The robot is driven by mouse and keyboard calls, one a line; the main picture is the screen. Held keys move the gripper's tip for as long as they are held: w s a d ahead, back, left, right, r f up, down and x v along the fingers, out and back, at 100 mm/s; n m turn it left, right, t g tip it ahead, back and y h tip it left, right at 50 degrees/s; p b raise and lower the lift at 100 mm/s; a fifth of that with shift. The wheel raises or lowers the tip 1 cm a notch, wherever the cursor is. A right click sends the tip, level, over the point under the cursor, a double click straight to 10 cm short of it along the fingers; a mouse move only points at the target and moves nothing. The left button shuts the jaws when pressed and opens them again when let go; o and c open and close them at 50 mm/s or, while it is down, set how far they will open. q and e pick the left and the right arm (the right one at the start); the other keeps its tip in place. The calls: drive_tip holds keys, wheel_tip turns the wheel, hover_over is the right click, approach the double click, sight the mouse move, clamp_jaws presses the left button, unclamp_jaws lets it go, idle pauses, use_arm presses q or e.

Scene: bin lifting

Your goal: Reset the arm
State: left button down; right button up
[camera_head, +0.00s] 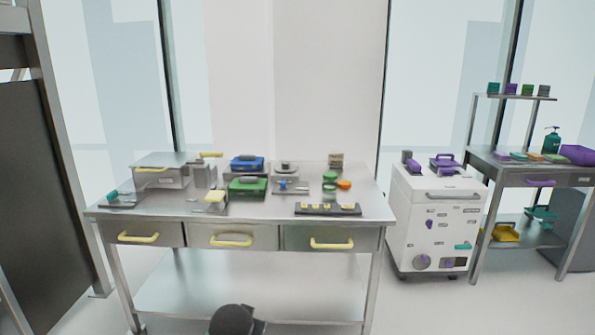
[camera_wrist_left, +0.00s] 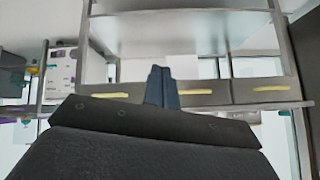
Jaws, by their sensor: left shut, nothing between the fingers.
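My left gripper (camera_wrist_left: 161,88) shows in the left wrist view with its two dark fingers together and nothing between them. It points toward the steel table's drawer front, which appears upside down there, and it is apart from the table. In the head view neither gripper can be made out. A dark rounded part at the bottom edge of that view seems to be mine. My right gripper is not in view.
A steel table (camera_head: 150,214) with yellow-handled drawers carries a blue box (camera_head: 247,163), a green box (camera_head: 248,187) and several small items. A white cart (camera_head: 410,216) and a second steel table (camera_head: 512,179) stand at right. A dark panel (camera_head: 38,190) stands at left.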

use_arm(q)
drive_tip(key=s+f+g+p, duration=0.1)
drive_tip(key=s+f, duration=0.3)
drive_tip(key=s, duration=0.8)
drive_tip(key=s+f+g+h+p, duration=0.1)
drive_tip(key=s+f+g+p, duration=0.1)
drive_tip(key=s, duration=1.1)
drive_tip(key=s+f+n+g+p, duration=0.1)
drive_tip(key=s+f, duration=0.5)
drive_tip(key=s, duration=0.7)
drive_tip(key=shift+s+a+f+g+h+p, duration=0.25)
drive_tip(key=shift+a+g+p, duration=0.2)
drive_tip(key=shift+g, duration=0.75)
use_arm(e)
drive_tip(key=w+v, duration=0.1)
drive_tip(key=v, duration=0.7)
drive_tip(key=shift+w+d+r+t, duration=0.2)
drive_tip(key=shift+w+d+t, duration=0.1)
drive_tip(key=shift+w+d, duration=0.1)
